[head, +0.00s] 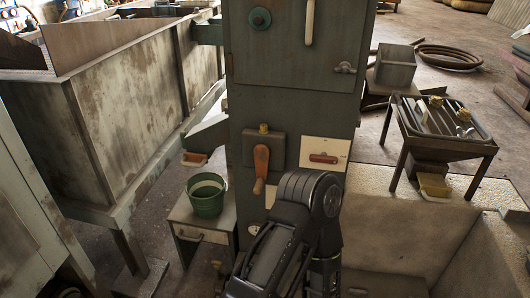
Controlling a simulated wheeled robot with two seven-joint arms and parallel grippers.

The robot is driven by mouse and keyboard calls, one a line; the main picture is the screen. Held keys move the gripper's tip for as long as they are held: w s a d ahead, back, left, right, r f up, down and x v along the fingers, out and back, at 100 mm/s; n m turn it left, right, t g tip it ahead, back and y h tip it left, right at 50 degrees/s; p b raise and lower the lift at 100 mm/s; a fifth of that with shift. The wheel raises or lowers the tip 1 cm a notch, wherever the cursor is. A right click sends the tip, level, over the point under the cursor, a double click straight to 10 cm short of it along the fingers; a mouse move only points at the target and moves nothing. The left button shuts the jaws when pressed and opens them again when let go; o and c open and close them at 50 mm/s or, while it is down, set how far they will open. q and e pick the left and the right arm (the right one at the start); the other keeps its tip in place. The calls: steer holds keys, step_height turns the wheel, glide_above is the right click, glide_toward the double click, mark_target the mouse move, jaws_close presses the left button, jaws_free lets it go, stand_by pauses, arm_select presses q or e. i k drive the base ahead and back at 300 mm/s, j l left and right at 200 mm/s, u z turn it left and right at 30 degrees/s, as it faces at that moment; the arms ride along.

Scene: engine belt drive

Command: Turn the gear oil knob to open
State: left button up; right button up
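A tall grey-green machine cabinet (290,110) stands in the middle of the head view. To the right is a white panel (312,148) with a red horizontal handle (323,158). No readable label shows which one is the gear oil knob. My black arm links rise at the bottom centre and cover the cabinet's lower front. Neither gripper is in view.
A green bucket (206,198) sits on a low stand (187,219) left of the cabinet. A long rusty-white trough (130,110) fills the left. A slatted metal table (447,143) stands at right, above a pale concrete ledge (385,185).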

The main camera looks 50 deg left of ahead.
mark_target(263, 130)
steer(key=u, duration=1.65)
